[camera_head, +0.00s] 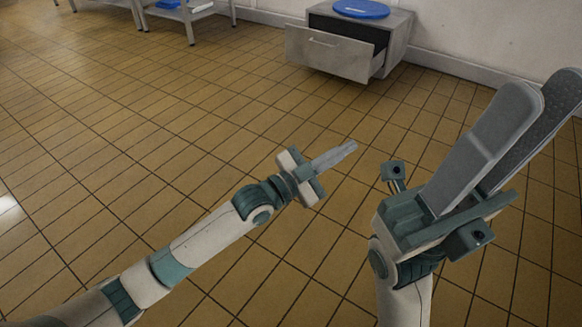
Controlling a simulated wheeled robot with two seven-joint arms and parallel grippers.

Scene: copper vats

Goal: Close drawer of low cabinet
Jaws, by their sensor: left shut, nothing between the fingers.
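The low cabinet (397,42) is a grey box on the floor against the back wall, at the top right of the head view. Its drawer (328,53) stands pulled out toward the left front, with a bar handle (322,41) on its face and a dark gap behind the front. My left gripper (350,147) is shut and empty, above the floor and well short of the cabinet. My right gripper (536,98) is close to the camera at the right, its two broad fingers apart with a narrow gap between them. Neither gripper touches the drawer.
A blue round lid (361,9) lies on top of the cabinet. Metal tables (190,14) with blue items stand at the top left. The tiled floor (130,120) between my arms and the cabinet is clear. A white wall (480,35) runs behind the cabinet.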

